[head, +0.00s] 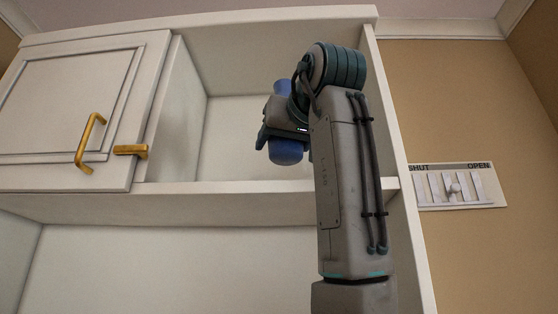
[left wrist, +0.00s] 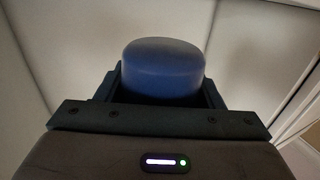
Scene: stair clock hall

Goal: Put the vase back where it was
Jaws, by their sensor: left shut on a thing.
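The blue vase (head: 286,152) is in my left gripper (head: 284,128), in front of or inside the open upper compartment of the white cabinet. Its lower part shows below the jaws and a bit of its top above them; the middle is hidden by the gripper. It looks roughly upright. In the left wrist view the rounded blue end of the vase (left wrist: 163,68) sits between the jaws of the left gripper (left wrist: 163,92). Whether the vase touches the shelf board (head: 240,189) is hard to tell. My right gripper is not in view.
A white cabinet door (head: 70,110) with a brass handle (head: 84,145) and a brass catch (head: 130,151) covers the left bay. The cabinet's right side panel stands close beside my arm. A slider plate (head: 455,187) marked SHUT and OPEN is on the tan wall. The shelf left of the vase is clear.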

